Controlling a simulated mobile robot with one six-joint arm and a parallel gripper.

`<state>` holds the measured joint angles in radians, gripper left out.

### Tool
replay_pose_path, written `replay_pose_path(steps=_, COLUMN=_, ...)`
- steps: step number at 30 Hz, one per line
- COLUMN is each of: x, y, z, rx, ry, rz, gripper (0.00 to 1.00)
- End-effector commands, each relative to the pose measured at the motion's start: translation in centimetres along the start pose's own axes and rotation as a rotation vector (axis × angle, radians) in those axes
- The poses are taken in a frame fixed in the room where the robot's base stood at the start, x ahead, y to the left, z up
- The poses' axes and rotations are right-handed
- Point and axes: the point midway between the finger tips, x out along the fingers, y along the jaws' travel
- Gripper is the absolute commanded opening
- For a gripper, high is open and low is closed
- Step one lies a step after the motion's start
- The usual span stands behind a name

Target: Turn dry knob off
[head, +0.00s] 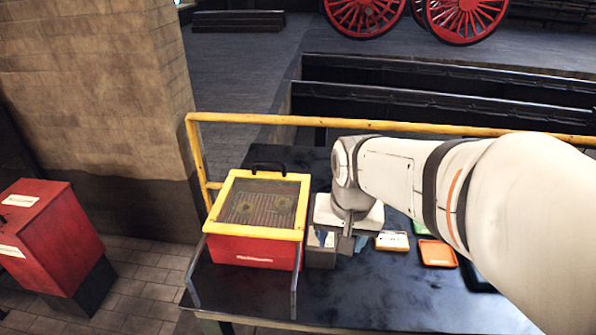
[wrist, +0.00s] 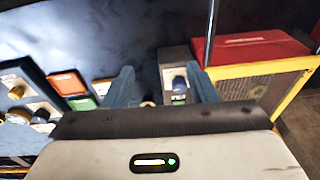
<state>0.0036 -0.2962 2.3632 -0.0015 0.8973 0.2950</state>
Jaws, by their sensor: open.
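A small grey control box (head: 320,258) stands on the dark table against the right side of the red dryer box (head: 255,252) with a yellow-framed mesh lid. In the wrist view the grey box (wrist: 174,58) carries a small dark knob with a pale top (wrist: 179,84); its setting cannot be made out. My gripper (head: 343,243) is over the table just right of the grey box. In the wrist view my gripper (wrist: 163,80) is open, its bluish fingers on either side of the knob, which sits nearer the right finger. I cannot tell whether they touch it.
An orange tray (head: 437,253) and a cream tray (head: 392,240) lie to the right of my gripper. A yellow rail (head: 260,119) runs behind the table. A brick pillar (head: 100,90) is at left.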

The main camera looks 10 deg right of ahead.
Motion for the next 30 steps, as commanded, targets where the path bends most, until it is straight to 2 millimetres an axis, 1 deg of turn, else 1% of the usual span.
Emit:
replay_pose_path(steps=1, x=-0.3, y=-0.6, z=-1.8, rx=0.075, ry=-0.026, rz=0.009, gripper=0.52)
replay_pose_path(steps=6, x=1.2, y=-2.1, z=-6.9, rx=0.357, ry=-0.084, rz=0.042, gripper=0.52)
replay_pose_path(steps=9, x=2.5, y=-2.9, z=-9.4, rx=0.505, ry=-0.110, rz=0.066, gripper=0.52)
replay_pose_path(steps=12, x=3.8, y=-3.5, z=-11.2, rx=0.623, ry=-0.128, rz=0.088, gripper=0.52)
replay_pose_path(steps=15, x=4.8, y=-3.8, z=-12.3, rx=0.702, ry=-0.139, rz=0.103, gripper=0.52)
replay_pose_path(steps=19, x=5.6, y=-4.0, z=-12.9, rx=0.750, ry=-0.144, rz=0.112, gripper=0.52)
replay_pose_path(steps=23, x=6.9, y=-3.9, z=-12.6, rx=0.755, ry=-0.147, rz=0.115, gripper=0.52)
replay_pose_path(steps=30, x=10.7, y=-3.7, z=-11.9, rx=0.753, ry=-0.146, rz=0.115, gripper=0.52)
